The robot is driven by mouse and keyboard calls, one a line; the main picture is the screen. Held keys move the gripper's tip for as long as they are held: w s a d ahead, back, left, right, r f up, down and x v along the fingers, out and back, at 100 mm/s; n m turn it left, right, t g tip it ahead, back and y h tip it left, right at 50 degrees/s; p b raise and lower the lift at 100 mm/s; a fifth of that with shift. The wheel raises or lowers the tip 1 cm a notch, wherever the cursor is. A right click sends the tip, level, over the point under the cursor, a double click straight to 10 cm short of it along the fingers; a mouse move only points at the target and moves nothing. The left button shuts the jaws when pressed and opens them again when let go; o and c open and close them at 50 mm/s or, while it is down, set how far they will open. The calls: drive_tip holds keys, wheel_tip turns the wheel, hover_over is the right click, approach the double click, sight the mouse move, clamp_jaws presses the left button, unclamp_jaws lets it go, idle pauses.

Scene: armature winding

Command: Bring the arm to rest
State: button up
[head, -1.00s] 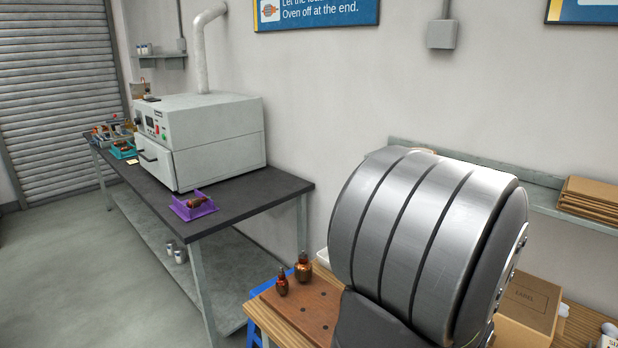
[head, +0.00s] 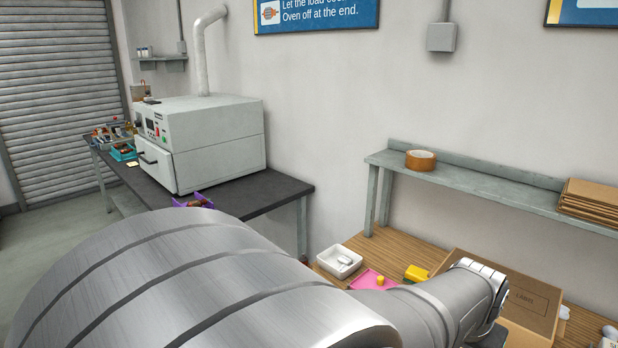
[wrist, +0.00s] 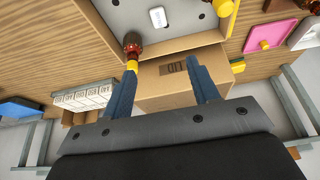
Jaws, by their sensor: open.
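My gripper (wrist: 163,70) is open, its two blue-grey fingers spread apart with nothing between them. A cardboard box (wrist: 170,88) lies beyond the fingers in the wrist view. A dark red and copper part with a yellow end (wrist: 132,44) shows just past the left fingertip; whether they touch I cannot tell. Another such part (wrist: 222,8) shows at the top. In the head view my large grey arm link fills the lower left and middle, with a slimmer link reaching right over the bench. The gripper itself is not clearly seen there.
The bench holds a white tray (head: 339,261), a pink tray (head: 371,280), a yellow item (head: 416,274) and a cardboard box (head: 520,290). A wall shelf (head: 480,190) carries tape (head: 420,160) and flat cardboard (head: 590,205). The oven (head: 205,145) stands on a dark table at left.

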drive_tip(key=x, duration=1.6)
drive_tip(key=shift+s+a, duration=0.1)
wheel_tip(320, 180, up, 6)
drive_tip(key=w+a+r+n+y, duration=0.1)
drive_tip(key=w+a+r+n, duration=0.1)
drive_tip(key=w, duration=0.5)
drive_tip(key=w+a+r+n, duration=0.1)
drive_tip(key=w+a+r, duration=0.2)
drive_tip(key=w, duration=0.5)
drive_tip(key=w+a+f+n, duration=0.1)
drive_tip(key=w+a, duration=0.2)
drive_tip(key=a, duration=0.2)
drive_tip(key=w+a+f+n+t+y, duration=0.1)
drive_tip(key=w+a, duration=0.3)
drive_tip(key=a, duration=0.1)
drive_tip(key=w+a+f+n, duration=0.1)
drive_tip(key=w+a+f, duration=0.1)
drive_tip(key=w+a, duration=0.2)
drive_tip(key=shift+a+n, duration=0.4)
drive_tip(key=shift+a, duration=0.4)
